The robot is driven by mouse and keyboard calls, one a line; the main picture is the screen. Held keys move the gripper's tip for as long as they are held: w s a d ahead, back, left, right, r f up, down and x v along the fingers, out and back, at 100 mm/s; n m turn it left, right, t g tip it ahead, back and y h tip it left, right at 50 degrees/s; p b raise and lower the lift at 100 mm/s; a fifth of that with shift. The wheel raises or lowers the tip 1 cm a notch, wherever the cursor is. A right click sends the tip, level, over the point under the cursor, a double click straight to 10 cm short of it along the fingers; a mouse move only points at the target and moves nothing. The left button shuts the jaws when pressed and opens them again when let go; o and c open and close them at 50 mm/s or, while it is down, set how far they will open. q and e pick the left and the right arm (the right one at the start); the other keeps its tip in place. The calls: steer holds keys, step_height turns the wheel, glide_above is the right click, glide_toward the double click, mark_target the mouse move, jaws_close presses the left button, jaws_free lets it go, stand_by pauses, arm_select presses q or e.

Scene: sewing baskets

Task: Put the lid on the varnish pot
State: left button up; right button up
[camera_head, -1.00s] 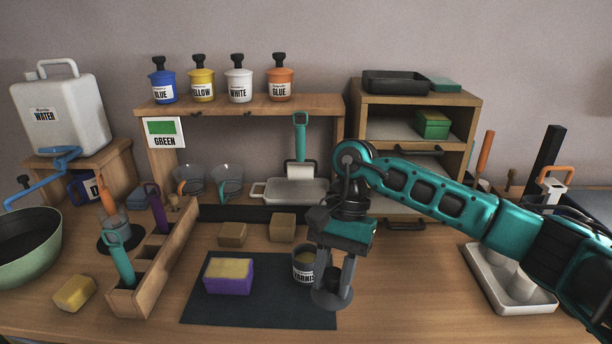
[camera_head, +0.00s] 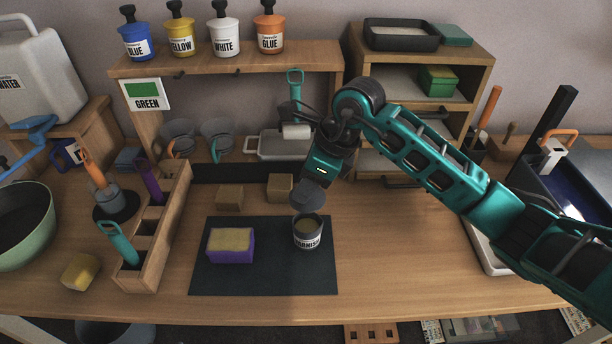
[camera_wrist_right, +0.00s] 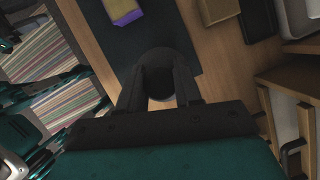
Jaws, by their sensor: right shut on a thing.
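The varnish pot (camera_head: 307,236) is a small dark pot with a white label. It stands upright and uncovered on the right part of the dark mat (camera_head: 265,277), with its contents showing. My right gripper (camera_head: 313,185) is shut on the dark grey round lid (camera_head: 305,197). In the head view, the lid is tilted and appears just above the pot's far rim, apart from it. In the right wrist view, the lid (camera_wrist_right: 164,57) shows as a dark disc at the fingertips of my right gripper (camera_wrist_right: 159,88). The pot is hidden there. My left gripper is not in view.
A purple block with a yellow top (camera_head: 231,245) is left of the pot on the mat. Two brown blocks (camera_head: 229,198) (camera_head: 280,187) stand behind the mat. A wooden tool holder (camera_head: 160,230) is at left. The table right of the mat is clear.

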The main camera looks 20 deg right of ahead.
mark_target(307, 204)
steer(key=shift+f+b, duration=1.95)
steer(key=shift+f, duration=0.9)
steer(key=shift+f+b, duration=0.75)
steer(key=o, duration=1.1)
steer(key=shift+r, duration=0.1)
